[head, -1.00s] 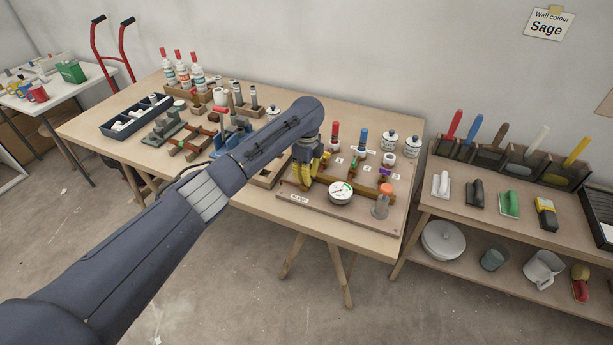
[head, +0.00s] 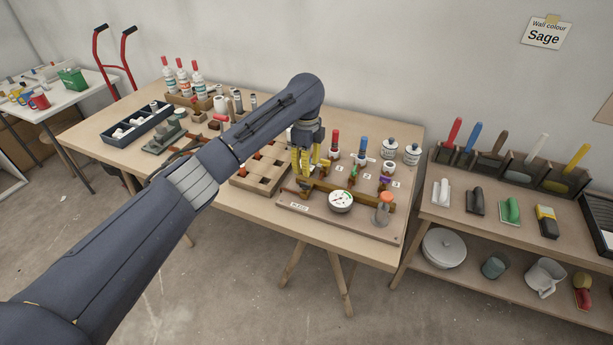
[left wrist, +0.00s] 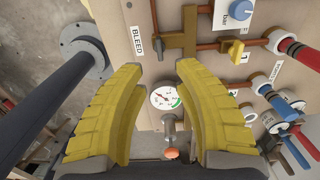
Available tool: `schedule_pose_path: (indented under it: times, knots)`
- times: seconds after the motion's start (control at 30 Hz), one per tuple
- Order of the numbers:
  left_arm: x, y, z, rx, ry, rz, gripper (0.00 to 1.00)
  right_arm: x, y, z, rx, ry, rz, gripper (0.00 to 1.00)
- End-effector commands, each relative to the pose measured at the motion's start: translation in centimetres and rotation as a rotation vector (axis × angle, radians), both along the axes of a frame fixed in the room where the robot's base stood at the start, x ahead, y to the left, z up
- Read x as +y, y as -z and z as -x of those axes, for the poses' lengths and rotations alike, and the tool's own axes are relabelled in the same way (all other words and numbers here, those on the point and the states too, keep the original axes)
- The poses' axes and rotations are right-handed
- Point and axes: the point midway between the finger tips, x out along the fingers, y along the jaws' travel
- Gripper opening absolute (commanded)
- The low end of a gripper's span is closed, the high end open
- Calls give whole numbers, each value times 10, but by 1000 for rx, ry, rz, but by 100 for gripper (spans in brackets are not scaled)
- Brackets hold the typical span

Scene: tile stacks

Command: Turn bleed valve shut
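The wooden valve board (head: 345,222) lies at the right of the workbench. Its BLEED label (head: 299,206) is at the lower left corner and also shows in the left wrist view (left wrist: 137,42). Beside the label there is a brass fitting (left wrist: 175,41) with a dark end, on a copper pipe; it looks like the bleed valve, but its setting is unclear. A pressure gauge (head: 340,201) shows between my fingers in the wrist view (left wrist: 165,98). My left gripper (head: 303,172), with yellow fingers, points down over the board's left part, open and empty. My right gripper is not in view.
A wooden compartment tray (head: 262,186) is left of the board. A tool shelf (head: 455,205) stands right.

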Motion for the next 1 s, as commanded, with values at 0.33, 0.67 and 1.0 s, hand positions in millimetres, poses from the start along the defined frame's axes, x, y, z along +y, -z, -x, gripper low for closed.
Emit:
schedule_pose_path:
  times: [0.33,0.67,1.0]
  knots:
    - [0,-35,0,-1,0,0,30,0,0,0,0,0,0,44]
    - [0,-39,0,0,0,0,30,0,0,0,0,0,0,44]
    - [10,-32,-5,2,-47,-7,30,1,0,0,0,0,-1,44]
